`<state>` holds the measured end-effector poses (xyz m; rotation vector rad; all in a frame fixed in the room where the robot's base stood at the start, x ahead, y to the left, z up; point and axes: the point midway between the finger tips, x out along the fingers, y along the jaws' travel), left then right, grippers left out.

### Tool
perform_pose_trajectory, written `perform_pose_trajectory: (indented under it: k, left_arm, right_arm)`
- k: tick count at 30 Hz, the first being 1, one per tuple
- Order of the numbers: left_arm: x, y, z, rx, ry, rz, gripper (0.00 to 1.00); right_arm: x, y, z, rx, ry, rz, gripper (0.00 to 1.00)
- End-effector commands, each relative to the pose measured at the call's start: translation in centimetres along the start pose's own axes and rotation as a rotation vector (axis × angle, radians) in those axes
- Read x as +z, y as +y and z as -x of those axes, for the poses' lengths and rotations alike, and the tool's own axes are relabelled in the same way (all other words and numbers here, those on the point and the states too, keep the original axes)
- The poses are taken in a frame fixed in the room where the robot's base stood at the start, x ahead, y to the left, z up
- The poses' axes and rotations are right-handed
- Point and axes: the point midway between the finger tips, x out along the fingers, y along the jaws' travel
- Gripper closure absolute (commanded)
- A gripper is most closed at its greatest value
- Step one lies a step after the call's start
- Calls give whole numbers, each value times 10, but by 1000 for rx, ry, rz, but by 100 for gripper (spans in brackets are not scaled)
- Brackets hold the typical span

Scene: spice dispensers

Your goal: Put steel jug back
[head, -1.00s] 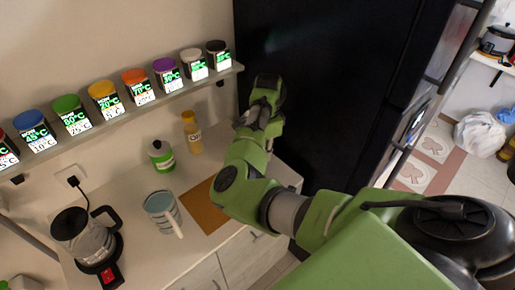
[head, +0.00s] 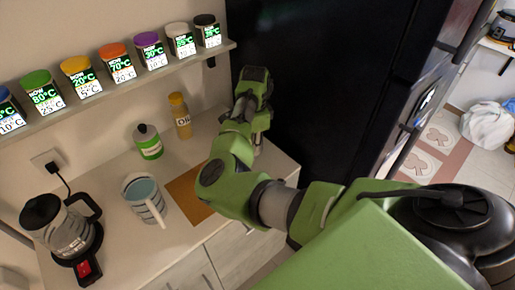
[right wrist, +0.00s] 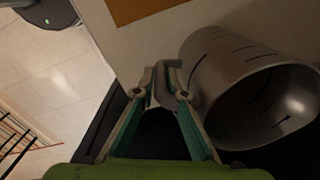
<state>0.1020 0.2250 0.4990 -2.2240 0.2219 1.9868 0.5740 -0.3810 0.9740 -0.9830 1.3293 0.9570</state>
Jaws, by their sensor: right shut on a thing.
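The steel jug (right wrist: 225,85) is a grey metal cylinder with dark marks inside and its open mouth toward the lower right of the right wrist view. It lies tilted in that picture, just right of my right gripper (right wrist: 166,85). The gripper is shut on the jug at its near side, apparently by the handle, which the fingers mostly hide. In the head view the end of my right arm is at the back right of the counter, by the black fridge. My left gripper is not in view.
A shelf (head: 130,82) carries several spice jars. The black fridge (head: 320,90) bounds the right side.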

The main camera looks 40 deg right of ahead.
Motion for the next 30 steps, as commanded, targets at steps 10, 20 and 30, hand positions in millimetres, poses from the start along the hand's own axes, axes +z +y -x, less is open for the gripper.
perform_pose_trajectory:
  k: [10, 20, 30]
  left_arm:
    - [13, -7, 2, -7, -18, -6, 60]
    - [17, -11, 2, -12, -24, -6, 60]
    - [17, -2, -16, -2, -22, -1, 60]
  right_arm:
    - [0, 0, -1, 0, 0, 0, 86]
    - [0, 0, -1, -1, 0, 0, 72]
    - [0, -2, 43, -6, 0, 0, 72]
